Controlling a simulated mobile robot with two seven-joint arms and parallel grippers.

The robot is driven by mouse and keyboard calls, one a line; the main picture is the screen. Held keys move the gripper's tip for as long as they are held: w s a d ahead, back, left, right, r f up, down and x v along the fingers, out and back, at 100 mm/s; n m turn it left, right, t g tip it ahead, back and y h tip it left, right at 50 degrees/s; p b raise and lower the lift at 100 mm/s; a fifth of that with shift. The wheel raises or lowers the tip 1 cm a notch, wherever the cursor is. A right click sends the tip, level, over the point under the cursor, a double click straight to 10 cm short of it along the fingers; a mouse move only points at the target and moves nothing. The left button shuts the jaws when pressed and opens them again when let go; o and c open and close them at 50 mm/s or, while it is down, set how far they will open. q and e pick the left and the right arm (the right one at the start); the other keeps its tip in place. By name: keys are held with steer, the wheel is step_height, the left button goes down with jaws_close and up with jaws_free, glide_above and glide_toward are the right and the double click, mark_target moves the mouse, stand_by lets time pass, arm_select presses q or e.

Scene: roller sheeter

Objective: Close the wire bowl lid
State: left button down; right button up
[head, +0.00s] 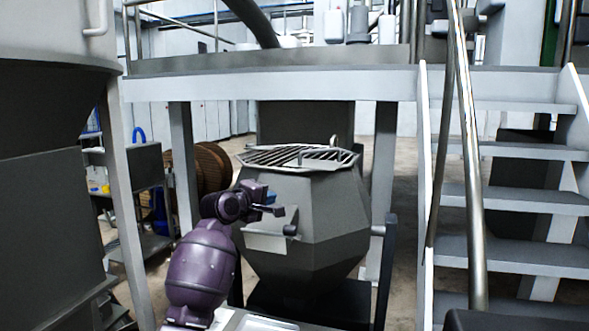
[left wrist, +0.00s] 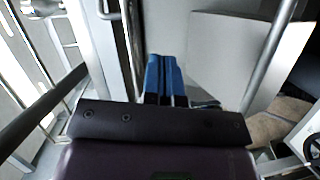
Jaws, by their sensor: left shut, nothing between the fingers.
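The wire bowl lid (head: 298,156) is a round grate of metal bars. It lies nearly flat across the top of the grey faceted bowl (head: 318,215) in the head view; I cannot tell if it is fully seated. My left gripper (head: 277,208) is in front of the bowl, below the lid's near rim and apart from the lid as far as I can see. Its blue fingers (left wrist: 166,78) are together and empty in the left wrist view. My right gripper is in neither view.
A grey platform (head: 270,85) spans above and behind the bowl, with posts on both sides. Metal stairs (head: 515,198) with a rail stand at the right. A large dark vessel (head: 45,115) fills the left. A wooden reel (head: 211,167) stands behind the bowl.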

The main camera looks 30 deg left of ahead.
arm_select(q)
step_height(320, 180, up, 6)
steer(key=w+a+n+t, duration=0.1)
steer(key=w+a+n, duration=0.1)
steer(key=p, duration=0.1)
glide_toward(299, 162)
steer(key=w, duration=0.4)
steer(key=shift+w+d+f, duration=0.15)
steer(key=shift+w, duration=0.05)
steer(key=shift+w+d+f+p, duration=0.1)
steer(key=shift+w+p, duration=0.3)
steer(key=shift+w, duration=1.15)
steer(key=shift+t, duration=0.3)
steer(key=shift+w, duration=0.1)
